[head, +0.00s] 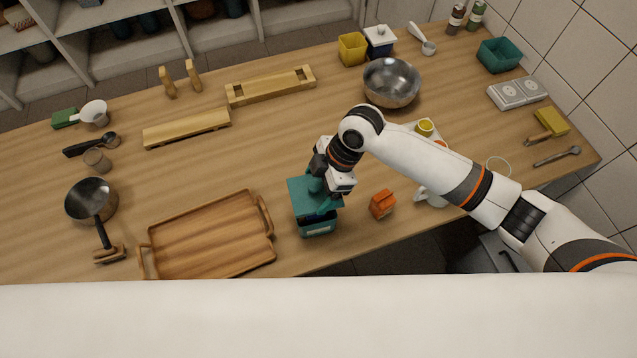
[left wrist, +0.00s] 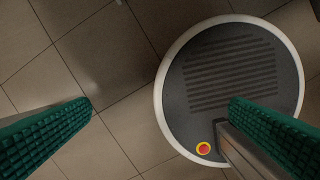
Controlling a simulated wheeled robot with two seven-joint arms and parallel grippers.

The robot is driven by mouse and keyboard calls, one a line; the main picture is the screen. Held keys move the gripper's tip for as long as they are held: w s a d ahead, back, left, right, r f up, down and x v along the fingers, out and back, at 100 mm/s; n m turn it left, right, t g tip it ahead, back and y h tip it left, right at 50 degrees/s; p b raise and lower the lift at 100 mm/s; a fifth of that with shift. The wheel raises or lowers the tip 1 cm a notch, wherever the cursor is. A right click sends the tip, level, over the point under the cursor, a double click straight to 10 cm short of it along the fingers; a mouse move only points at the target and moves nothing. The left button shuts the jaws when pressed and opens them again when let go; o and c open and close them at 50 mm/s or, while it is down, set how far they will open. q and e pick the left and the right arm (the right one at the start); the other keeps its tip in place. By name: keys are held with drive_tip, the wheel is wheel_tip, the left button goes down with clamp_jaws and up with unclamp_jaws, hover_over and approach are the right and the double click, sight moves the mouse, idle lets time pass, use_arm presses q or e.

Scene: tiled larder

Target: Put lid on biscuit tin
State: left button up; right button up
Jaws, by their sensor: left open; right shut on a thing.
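The teal biscuit tin (head: 318,230) stands near the front edge of the table, just right of the wooden tray. My right gripper (head: 318,184) is directly above it, pointing down and shut on the teal lid (head: 300,200). The lid is over the tin's top and looks slightly turned against it. A dark band shows between lid and tin; I cannot tell whether they touch. The gripper hides part of the lid. My left gripper (left wrist: 160,105) shows only in the left wrist view, open and empty above the tiled floor.
A wooden tray (head: 207,236) lies left of the tin and an orange carton (head: 382,204) stands close on its right. A metal bowl (head: 391,82) is farther back. A pan (head: 91,200) sits at the left.

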drive_tip(key=shift+s+a+r+p, duration=0.1)
drive_tip(key=shift+s+r+p, duration=0.05)
drive_tip(key=shift+p, duration=0.15)
drive_tip(key=shift+f+b, duration=0.45)
drive_tip(key=shift+f, duration=0.25)
drive_tip(key=shift+f+b, duration=1.4)
drive_tip(key=shift+f, duration=1.15)
use_arm(q)
drive_tip(key=f, duration=0.1)
drive_tip(key=s+a+f, duration=0.1)
drive_tip(key=f, duration=0.1)
drive_tip(key=shift+s+a+f, duration=0.15)
use_arm(e)
drive_tip(key=shift+f, duration=0.1)
use_arm(q)
drive_tip(key=shift+r+p, duration=0.45)
drive_tip(key=shift+r, duration=0.05)
drive_tip(key=shift+f, duration=0.25)
use_arm(e)
drive_tip(key=shift+f, duration=0.45)
drive_tip(key=shift+f, duration=0.35)
drive_tip(key=o, duration=0.8)
